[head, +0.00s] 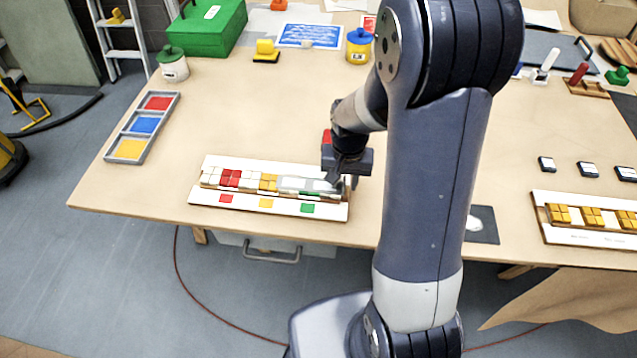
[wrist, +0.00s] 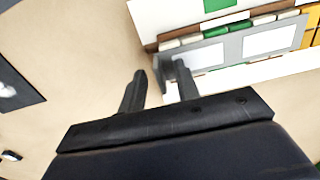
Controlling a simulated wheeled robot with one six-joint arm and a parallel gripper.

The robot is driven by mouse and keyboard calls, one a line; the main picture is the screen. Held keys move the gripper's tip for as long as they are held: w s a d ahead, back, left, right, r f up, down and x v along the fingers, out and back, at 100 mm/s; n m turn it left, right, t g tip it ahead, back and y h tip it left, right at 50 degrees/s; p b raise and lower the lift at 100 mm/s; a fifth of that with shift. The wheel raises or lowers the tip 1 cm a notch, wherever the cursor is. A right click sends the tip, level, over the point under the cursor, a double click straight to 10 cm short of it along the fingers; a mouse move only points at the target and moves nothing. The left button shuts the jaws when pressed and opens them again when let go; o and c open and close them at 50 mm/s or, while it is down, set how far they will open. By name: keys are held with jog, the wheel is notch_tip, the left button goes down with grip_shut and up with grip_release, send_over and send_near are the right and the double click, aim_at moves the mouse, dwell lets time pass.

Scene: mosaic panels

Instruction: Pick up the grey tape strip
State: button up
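The grey tape strip (head: 310,184) lies along the right part of the white panel's tile row in the head view. In the wrist view the strip (wrist: 232,47) is grey with pale windows and runs from the centre to the upper right, over tiles. My gripper (head: 345,184) is low at the panel's right end in the head view. In the wrist view my gripper (wrist: 159,80) is open, its fingertips apart beside the strip's near end. The right finger overlaps that end in the picture. I cannot tell whether it touches. Nothing shows held between the fingers.
The white panel (head: 240,203) carries red, white and yellow tiles. A second panel (head: 590,238) stands at the right. A three-part colour tray (head: 120,148) lies at the left. The table (head: 255,105) is clear behind the first panel.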

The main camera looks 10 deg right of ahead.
jog(key=shift+c, duration=0.2)
grip_shut()
jog(key=shift+r, duration=0.15)
notch_tip(320, 180, up, 20)
jog(key=p, duration=0.5)
dwell(2.8)
dwell(0.3)
